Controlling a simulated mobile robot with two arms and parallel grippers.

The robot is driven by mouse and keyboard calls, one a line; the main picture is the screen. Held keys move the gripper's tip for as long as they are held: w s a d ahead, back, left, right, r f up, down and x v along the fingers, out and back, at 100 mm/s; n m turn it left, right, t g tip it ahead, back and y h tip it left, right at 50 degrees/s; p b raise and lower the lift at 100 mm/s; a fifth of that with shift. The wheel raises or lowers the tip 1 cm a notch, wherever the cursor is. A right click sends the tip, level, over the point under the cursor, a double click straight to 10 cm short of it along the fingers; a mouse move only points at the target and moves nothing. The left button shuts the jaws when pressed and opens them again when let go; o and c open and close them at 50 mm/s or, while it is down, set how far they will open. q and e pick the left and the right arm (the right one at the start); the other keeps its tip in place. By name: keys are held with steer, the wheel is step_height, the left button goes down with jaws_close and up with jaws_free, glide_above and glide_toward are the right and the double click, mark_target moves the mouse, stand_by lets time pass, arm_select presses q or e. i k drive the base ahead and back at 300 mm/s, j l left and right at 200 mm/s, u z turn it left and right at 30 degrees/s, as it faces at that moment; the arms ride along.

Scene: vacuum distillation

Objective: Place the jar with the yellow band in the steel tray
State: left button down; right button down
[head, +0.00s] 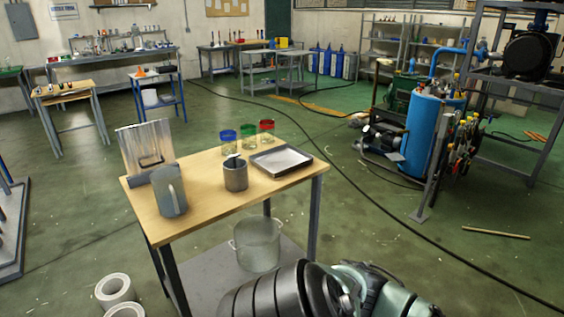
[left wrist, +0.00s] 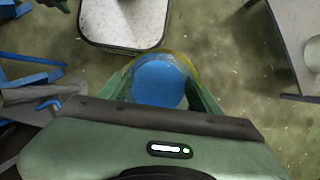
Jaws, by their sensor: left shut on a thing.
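The jar with the yellow band (left wrist: 190,62) is between the fingers of my left gripper (left wrist: 158,84) in the left wrist view. Its rim looks clear and yellowish, and a round blue shape fills its middle. The gripper is shut on it, with floor visible around it. The steel tray (head: 281,161) lies empty at the right back of the wooden table in the head view. The held jar and my gripper fingers do not show in the head view, and my right gripper is in neither view.
A pot (head: 257,245) is on the lower shelf. My dark arm links fill the bottom.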

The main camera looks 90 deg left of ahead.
mark_target(281, 162)
steer(key=j+u, duration=0.2)
steer(key=u, duration=0.25)
steer(key=i+j+u, duration=0.1)
steer(key=u, duration=0.4)
steer(key=i+j+u, duration=0.15)
steer(key=u, duration=0.3)
steer(key=i+j+u, duration=0.1)
steer(key=u, duration=0.35)
